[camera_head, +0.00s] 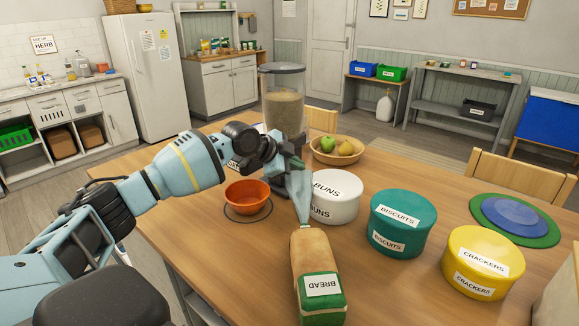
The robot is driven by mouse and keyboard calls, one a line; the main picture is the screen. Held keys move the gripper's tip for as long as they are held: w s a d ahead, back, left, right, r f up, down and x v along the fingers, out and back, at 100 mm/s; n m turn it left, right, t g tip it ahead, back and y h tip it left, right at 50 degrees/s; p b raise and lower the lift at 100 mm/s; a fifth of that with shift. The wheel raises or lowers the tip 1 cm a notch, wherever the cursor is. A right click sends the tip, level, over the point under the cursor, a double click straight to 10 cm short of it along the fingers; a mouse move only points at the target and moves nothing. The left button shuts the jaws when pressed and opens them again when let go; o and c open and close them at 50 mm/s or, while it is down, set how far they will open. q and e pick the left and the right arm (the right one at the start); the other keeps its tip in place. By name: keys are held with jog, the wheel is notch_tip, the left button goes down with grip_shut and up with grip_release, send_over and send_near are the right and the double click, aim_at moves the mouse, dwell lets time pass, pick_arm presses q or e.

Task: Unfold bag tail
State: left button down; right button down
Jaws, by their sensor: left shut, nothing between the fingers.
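The bread bag (313,258) lies on the wooden table, its green label end toward me. Its pale, translucent tail (298,194) extends from the narrow neck toward the back and flares wider at its far end. My left gripper (291,161) is shut and empty at the far end of the tail. I cannot tell whether its fingers touch the film. The right gripper is not in view.
A white BUNS tin (338,190) stands just right of the tail, with a teal BISCUITS tin (402,222) and yellow CRACKERS tin (482,262) farther right. An orange bowl (247,194) is left. A dispenser (284,105) and fruit basket (336,151) stand behind.

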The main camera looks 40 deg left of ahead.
aim_at(304, 176)
pick_arm(q)
jog(key=v, duration=1.1)
jog(key=shift+d, duration=0.3)
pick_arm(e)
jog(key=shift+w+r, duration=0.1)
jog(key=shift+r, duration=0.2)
pick_arm(q)
jog(key=shift+s+d+f+b, duration=0.25)
jog(key=shift+f+b, duration=0.4)
jog(key=shift+b, duration=0.05)
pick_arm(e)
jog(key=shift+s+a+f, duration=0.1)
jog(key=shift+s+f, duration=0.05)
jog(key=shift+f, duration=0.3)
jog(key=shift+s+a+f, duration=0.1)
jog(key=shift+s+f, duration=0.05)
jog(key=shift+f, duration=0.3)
